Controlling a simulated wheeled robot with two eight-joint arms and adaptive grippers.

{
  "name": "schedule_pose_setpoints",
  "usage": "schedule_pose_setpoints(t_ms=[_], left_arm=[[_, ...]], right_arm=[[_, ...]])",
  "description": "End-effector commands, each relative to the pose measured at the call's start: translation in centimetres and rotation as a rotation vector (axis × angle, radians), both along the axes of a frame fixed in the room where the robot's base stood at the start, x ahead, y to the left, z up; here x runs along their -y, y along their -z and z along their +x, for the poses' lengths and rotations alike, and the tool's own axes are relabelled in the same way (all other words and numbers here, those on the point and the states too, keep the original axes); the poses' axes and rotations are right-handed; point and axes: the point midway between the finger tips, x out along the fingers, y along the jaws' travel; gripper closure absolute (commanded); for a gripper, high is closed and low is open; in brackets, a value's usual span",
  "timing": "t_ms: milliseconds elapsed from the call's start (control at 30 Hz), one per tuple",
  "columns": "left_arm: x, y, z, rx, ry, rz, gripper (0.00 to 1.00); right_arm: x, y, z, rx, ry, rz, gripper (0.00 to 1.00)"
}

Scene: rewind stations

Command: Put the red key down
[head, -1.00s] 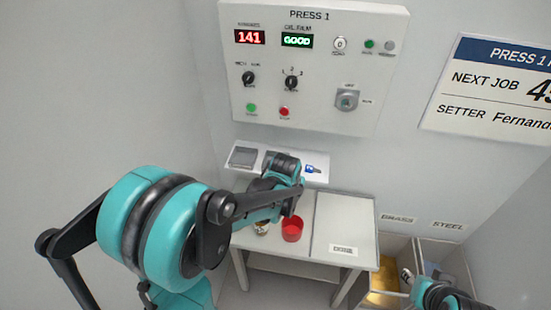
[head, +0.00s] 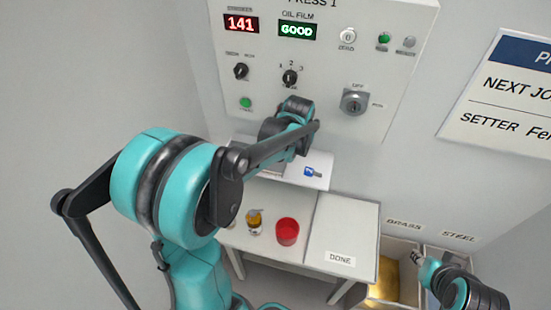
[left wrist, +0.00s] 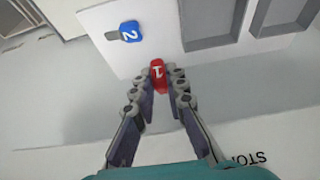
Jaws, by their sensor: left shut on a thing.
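The red key (left wrist: 158,76), marked 1, is between the fingertips of my left gripper (left wrist: 157,84) in the left wrist view. The gripper is shut on it. The key shows against the edge of the white shelf (left wrist: 158,45); I cannot tell whether it touches. In the head view my left wrist is in front of the press panel above the shelf (head: 322,160), and its fingers and the red key are hidden. My right gripper (head: 417,258) is small at the lower right, by the bins; its opening is unclear.
A blue key (left wrist: 130,33), marked 2, lies on the shelf beside grey recesses (left wrist: 210,22). The press panel (head: 330,60) stands above.

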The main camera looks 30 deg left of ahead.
Motion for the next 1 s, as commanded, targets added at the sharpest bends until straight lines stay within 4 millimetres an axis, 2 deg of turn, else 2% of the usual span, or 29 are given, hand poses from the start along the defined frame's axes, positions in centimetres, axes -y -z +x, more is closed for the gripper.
schedule_pose_setpoints(t_ms=[33,200,400,567,800,1000], left_arm=[[-1.3,0.8,-0.4,0.0,-0.007,-0.001,1.0],[-5.2,3.3,-1.8,0.0,-0.007,-0.002,1.0],[-8.3,5.2,-2.8,0.0,-0.004,-0.001,1.0],[-8.9,6.1,-3.0,0.0,0.0,-0.001,1.0],[-8.9,9.4,-3.0,0.0,0.0,-0.001,1.0],[-8.9,9.6,-3.0,0.0,0.0,-0.001,1.0]], right_arm=[[0.0,0.1,0.0,0.0,0.0,0.0,0.67],[0.0,0.4,0.0,0.0,0.0,0.0,0.67],[0.0,0.5,0.0,0.0,0.0,0.0,0.67],[0.0,0.6,0.0,0.0,0.0,0.0,0.67],[0.0,1.1,0.0,0.0,0.0,0.0,0.67],[0.0,1.1,0.0,0.0,0.0,0.0,0.67]])
